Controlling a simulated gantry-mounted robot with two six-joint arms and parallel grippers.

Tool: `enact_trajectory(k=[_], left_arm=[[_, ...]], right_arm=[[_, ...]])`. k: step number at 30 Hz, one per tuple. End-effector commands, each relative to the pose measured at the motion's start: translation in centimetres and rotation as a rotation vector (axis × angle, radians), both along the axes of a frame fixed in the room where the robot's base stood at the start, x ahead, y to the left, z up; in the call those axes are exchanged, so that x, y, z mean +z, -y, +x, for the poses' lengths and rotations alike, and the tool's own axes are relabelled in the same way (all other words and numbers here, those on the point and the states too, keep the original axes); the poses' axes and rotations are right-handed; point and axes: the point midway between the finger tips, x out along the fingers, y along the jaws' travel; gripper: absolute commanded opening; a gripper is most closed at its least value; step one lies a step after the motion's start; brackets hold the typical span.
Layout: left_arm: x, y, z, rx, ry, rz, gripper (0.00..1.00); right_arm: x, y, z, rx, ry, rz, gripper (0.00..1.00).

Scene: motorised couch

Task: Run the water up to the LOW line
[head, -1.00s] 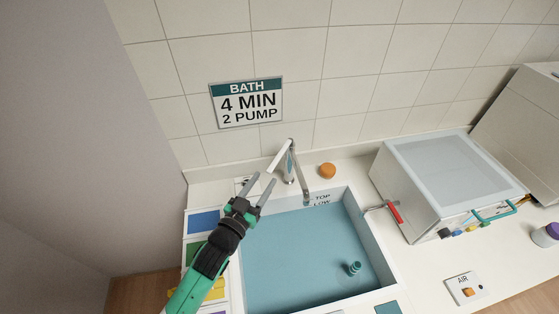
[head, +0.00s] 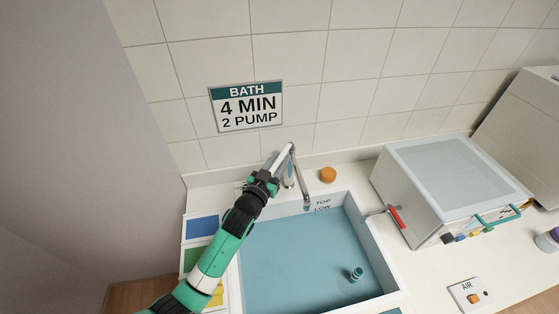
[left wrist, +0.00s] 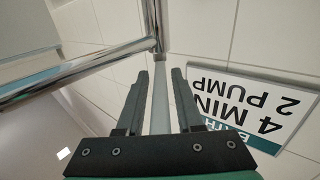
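The tap (head: 290,168) stands at the back of the white basin (head: 370,232), its chrome spout angled over the basin. My left gripper (head: 274,170) is at the tap's pale lever (head: 284,154). In the left wrist view, the open fingers (left wrist: 160,85) lie on either side of the lever (left wrist: 160,108); contact is unclear. Blue water (head: 295,255) covers the basin floor. The TOP and LOW marks (head: 322,204) are on the back wall; the surface lies near or just below LOW, too small to tell exactly. No stream is discernible. My right gripper is out of view.
A teal plug-like piece (head: 355,274) stands in the basin. An orange round knob (head: 328,174) sits behind it. A lidded box (head: 445,180) and red-handled lever (head: 396,217) are to the right. An AIR panel (head: 468,294) is front right. A bath sign (head: 247,106) hangs above.

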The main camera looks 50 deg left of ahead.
Motion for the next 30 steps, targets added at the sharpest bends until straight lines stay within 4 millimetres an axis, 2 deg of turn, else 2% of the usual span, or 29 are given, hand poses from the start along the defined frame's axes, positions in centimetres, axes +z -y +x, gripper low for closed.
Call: enact_trajectory(k=[1,5,6,30], left_arm=[[0.00,0.00,-0.01,0.000,0.000,0.000,0.25],[-0.01,0.01,-0.02,0.000,0.000,0.000,0.01],[-0.01,0.01,-0.02,0.000,0.000,0.000,0.00],[-0.02,0.03,-0.02,0.000,0.000,0.000,0.00]], right_arm=[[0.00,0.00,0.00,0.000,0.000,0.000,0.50],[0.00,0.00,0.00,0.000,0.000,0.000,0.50],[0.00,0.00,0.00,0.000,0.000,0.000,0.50],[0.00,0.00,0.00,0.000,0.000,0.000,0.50]])
